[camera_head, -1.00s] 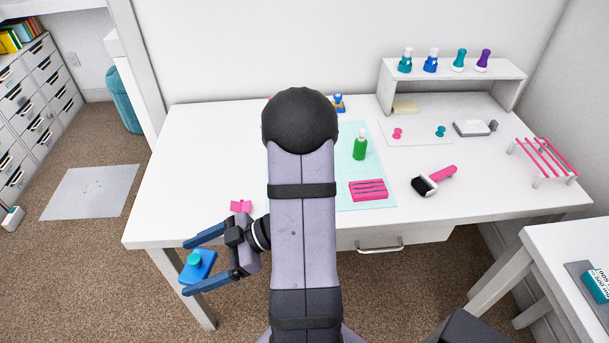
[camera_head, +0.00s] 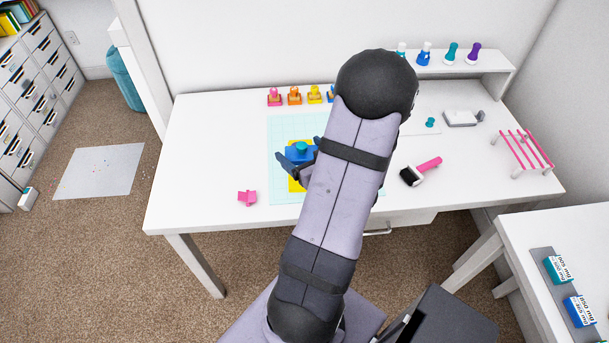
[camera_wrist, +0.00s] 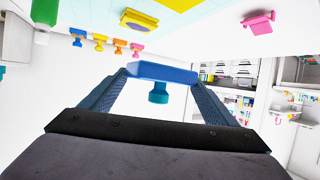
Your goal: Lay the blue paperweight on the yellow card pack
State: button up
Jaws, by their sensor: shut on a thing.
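The blue paperweight (camera_head: 297,155) is a flat blue block with a teal knob. My gripper (camera_head: 299,162) is shut on it, and the wrist view shows the block (camera_wrist: 163,72) between both fingertips. A yellow card pack (camera_head: 293,183) lies on the pale green mat, partly hidden by the paperweight and my arm.
A yellow item with an oval (camera_wrist: 139,20) lies nearby on the mat. A pink clip (camera_head: 247,197) lies left of the mat (camera_head: 278,132). Several stamps (camera_head: 294,96) line the back. A roller (camera_head: 420,171) and pink rack (camera_head: 523,149) stand right. My arm hides the table's middle.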

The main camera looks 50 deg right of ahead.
jog(key=shift+s+d+r, duration=0.1)
jog(key=shift+s+d, duration=0.15)
jog(key=shift+d, duration=0.1)
jog(key=shift+f, duration=2.9)
jog(key=shift+f, duration=2.1)
jog(key=shift+f+b, duration=0.15)
jog(key=shift+b, duration=0.15)
jog(key=o, duration=1.3)
jog(key=shift+a, duration=0.1)
jog(key=shift+c, duration=0.2)
